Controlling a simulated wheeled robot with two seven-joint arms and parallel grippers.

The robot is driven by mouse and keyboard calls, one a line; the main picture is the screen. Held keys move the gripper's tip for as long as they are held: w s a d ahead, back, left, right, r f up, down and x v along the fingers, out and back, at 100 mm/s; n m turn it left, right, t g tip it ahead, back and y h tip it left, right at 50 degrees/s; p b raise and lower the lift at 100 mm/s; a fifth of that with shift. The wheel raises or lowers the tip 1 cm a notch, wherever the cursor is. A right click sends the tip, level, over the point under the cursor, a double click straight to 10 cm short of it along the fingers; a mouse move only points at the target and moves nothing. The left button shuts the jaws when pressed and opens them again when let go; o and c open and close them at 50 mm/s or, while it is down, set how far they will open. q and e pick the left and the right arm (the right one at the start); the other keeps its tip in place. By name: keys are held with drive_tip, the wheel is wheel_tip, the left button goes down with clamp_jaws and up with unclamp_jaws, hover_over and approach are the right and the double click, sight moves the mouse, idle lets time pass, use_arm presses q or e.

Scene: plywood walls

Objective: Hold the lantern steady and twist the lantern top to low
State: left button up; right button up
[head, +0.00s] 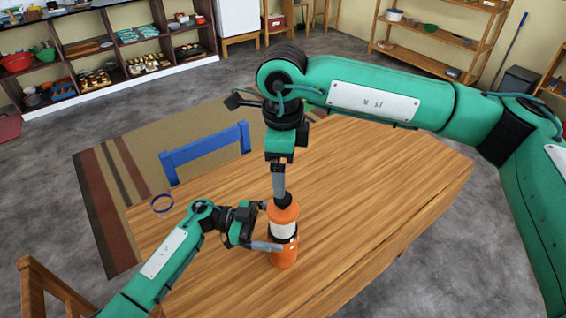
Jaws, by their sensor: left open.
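The orange lantern (285,255) stands upright on the wooden table (370,190). It has a white middle band, a dark ring below it and a dark top piece. My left gripper (268,245) is open at the lantern's left side, low on the body. One grey finger reaches across the near side of the lantern; the other finger is hard to make out. My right gripper (279,188) points straight down over the lantern top (283,200), its grey fingers at or just above it. The fingers show edge-on, so their opening and any contact are unclear.
A wooden chair (50,290) is at the lower left. The table's right side is clear. Stocked shelves line the walls.

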use_arm(q)
drive_tip(key=w+a, duration=0.1)
drive_tip(key=a, duration=0.8)
drive_tip(key=shift+w+a, duration=0.4)
drive_tip(key=shift+s, duration=0.1)
